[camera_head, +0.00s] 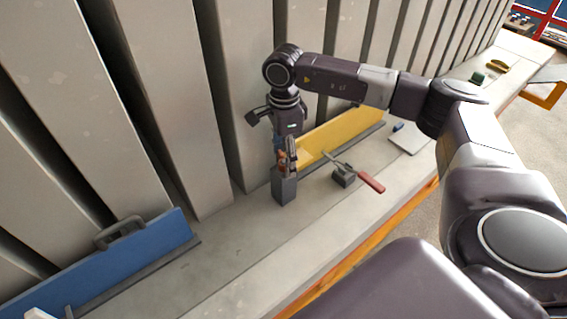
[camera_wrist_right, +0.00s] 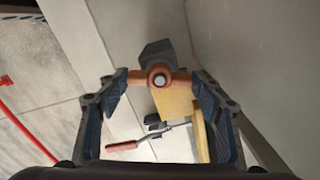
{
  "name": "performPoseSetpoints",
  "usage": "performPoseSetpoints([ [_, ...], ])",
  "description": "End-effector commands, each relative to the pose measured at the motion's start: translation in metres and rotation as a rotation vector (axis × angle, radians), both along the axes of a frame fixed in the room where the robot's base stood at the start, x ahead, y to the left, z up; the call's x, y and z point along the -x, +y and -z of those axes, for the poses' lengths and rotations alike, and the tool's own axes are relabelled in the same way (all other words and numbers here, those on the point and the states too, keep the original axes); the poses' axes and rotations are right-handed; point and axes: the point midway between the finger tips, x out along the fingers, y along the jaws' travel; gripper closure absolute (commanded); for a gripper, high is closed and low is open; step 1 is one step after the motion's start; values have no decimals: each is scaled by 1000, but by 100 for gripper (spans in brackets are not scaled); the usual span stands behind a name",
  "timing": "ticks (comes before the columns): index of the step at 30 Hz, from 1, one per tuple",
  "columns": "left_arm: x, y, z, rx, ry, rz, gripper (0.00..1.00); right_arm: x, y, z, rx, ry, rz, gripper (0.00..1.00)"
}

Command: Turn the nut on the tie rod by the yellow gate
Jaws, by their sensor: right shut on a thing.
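The yellow gate (camera_head: 345,133) stands along the foot of the grey panels and also shows in the right wrist view (camera_wrist_right: 178,104). By its near end, a grey block (camera_head: 284,188) stands upright on the ledge. A copper-coloured nut with two wings (camera_wrist_right: 147,81) sits above this block, around the round grey end of the tie rod (camera_wrist_right: 159,80). My right gripper (camera_head: 287,160) points down over it and is shut on the nut, with one finger at each wing. The fingers partly hide the nut in the head view. My left gripper is not in view.
A red-handled tool (camera_head: 370,182) lies by a small dark block (camera_head: 343,177) on the ledge, right of the nut. A blue gate (camera_head: 110,262) with a grey handle stands at the left. Tall grey panels (camera_head: 235,90) rise close behind my gripper.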

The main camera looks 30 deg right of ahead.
Motion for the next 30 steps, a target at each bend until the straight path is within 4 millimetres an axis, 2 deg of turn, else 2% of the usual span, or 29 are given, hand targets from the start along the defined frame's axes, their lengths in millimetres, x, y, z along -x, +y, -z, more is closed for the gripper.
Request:
performPoseSetpoints([
  [8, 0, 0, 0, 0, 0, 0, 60, 0, 0, 0, 0, -1, 15, 68],
  [16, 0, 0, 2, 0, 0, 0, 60, 0, 0, 0, 0, 0, 262, 68],
  [27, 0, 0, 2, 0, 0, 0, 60, 0, 0, -1, 0, -1, 307, 68],
  [30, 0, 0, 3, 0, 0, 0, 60, 0, 0, 0, -1, -1, 377, 68],
])
